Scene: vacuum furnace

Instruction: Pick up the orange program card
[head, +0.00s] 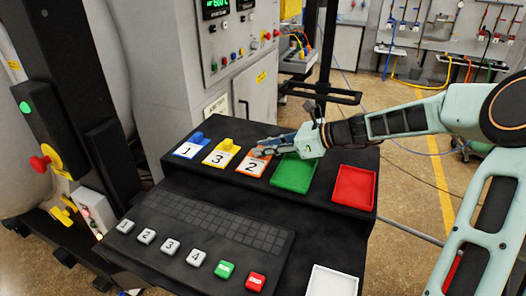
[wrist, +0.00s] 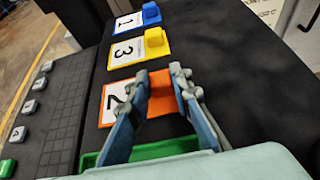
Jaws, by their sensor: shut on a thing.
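The orange program card (head: 251,169), marked 2, lies on the black console top, right of the yellow card. It has a raised orange block; in the wrist view the card (wrist: 108,108) shows its white label to the left of my fingers. My gripper (head: 262,152) is low over the card and shut on its block. In the wrist view the gripper's two fingers (wrist: 158,73) stand on either side of the orange block and partly hide the card. The card appears flat on the console; I cannot make out any gap beneath it.
The yellow card 3 (head: 220,157) and blue card 1 (head: 187,150) lie to the left. A green tray (head: 294,174) is close on the right, partly under my gripper, then a red tray (head: 354,187). A white tray (head: 333,281) and a button panel (head: 215,222) are in front.

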